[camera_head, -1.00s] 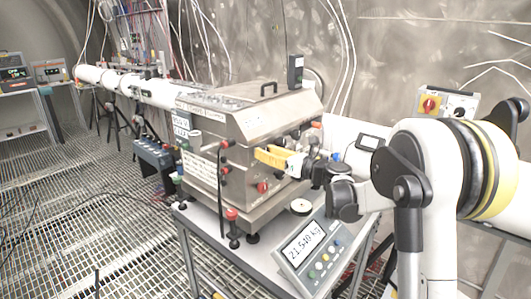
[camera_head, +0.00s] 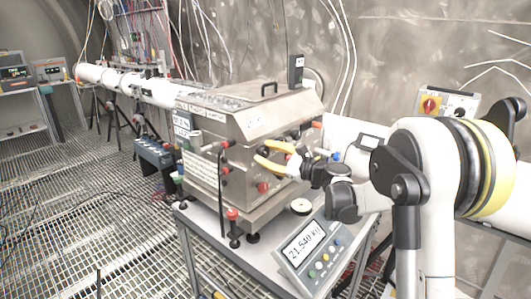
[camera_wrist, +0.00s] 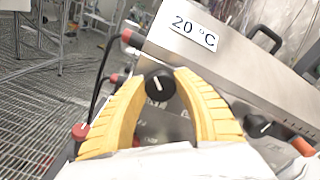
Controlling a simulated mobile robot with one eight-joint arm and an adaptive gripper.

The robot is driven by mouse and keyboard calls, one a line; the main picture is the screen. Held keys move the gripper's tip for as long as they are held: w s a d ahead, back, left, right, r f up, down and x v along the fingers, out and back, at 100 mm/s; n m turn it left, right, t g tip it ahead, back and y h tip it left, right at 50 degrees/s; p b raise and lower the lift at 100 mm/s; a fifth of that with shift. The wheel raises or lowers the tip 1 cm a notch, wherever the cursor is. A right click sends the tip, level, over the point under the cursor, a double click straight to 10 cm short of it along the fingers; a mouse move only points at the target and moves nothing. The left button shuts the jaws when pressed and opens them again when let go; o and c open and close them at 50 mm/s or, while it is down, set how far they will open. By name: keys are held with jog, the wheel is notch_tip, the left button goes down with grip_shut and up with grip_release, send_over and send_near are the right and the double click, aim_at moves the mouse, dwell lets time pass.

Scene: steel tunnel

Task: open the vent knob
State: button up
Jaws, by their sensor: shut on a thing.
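A round black knob (camera_wrist: 159,84) with a white pointer mark sits on the front of the steel box (camera_head: 240,120). I take it for the vent knob, but its label is not readable. My gripper has two yellow fingers (camera_wrist: 163,75), which stand on either side of this knob and are shut on it in the wrist view. The knob is not clear there.
A second black knob (camera_wrist: 258,126) is to the right on the box. Red knobs are nearby, one at lower left in the wrist view (camera_wrist: 80,131) and one below my gripper (camera_head: 262,187). A scale display (camera_head: 305,245) stands in front on the bench.

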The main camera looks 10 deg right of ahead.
jog(key=n, duration=0.5)
jog(key=shift+n, duration=0.3)
jog(key=n, duration=0.5)
jog(key=shift+f, duration=0.1)
jog(key=n, duration=0.5)
jog(key=shift+f+n, duration=0.1)
jog(key=shift+n, duration=0.3)
jog(key=n, duration=0.5)
jog(key=shift+n, duration=0.4)
jog(key=o, duration=1.2)
jog(key=shift+f, duration=0.1)
